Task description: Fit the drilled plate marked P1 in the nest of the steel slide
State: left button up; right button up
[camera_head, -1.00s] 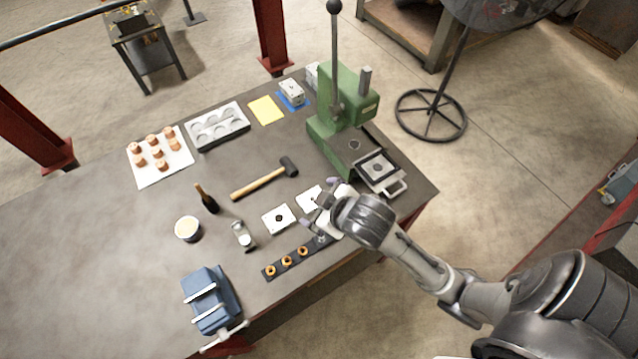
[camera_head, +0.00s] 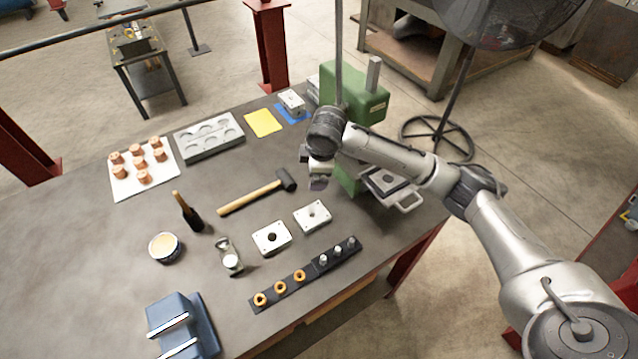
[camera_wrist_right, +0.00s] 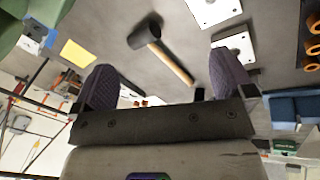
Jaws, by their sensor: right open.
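Two pale drilled plates lie flat on the bench, a nearer one (camera_head: 271,237) with a large dark centre hole and a farther one (camera_head: 311,214) with a smaller hole. I cannot read a P1 mark on either. Plates also show at the top of the right wrist view (camera_wrist_right: 235,45). The steel slide (camera_head: 408,201) with its handle sits at the foot of the green press, partly hidden by my right arm. My right gripper (camera_head: 318,182) is open and empty above the bench, beyond the plates and left of the slide. Its spread fingers show in the wrist view (camera_wrist_right: 165,80). My left gripper is out of view.
A hammer (camera_head: 250,195) lies left of my right gripper. The green press (camera_head: 352,100) stands behind it. A dark strip (camera_head: 308,277) with orange rings and metal pins lies in front of the plates.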

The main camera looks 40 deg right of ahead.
notch_tip(320, 180, down, 2)
jog(key=s+a+n+g+y, duration=0.2)
jog(key=n+g+y, duration=0.1)
jog(key=n, duration=0.1)
jog(key=n+b, duration=0.1)
jog(key=n, duration=0.1)
send_near(313, 218)
jog(key=f, duration=0.1)
jog(key=a+f, duration=0.1)
jog(key=f, duration=0.3)
jog(key=shift+a, duration=0.35)
jog(key=shift+a+f+h, duration=0.15)
jog(key=shift+f+h, duration=0.15)
jog(key=shift+f, duration=0.8)
jog(key=c, duration=1.1)
jog(key=shift+w, duration=0.1)
jog(key=shift+c, duration=0.2)
jog(key=shift+r, duration=0.1)
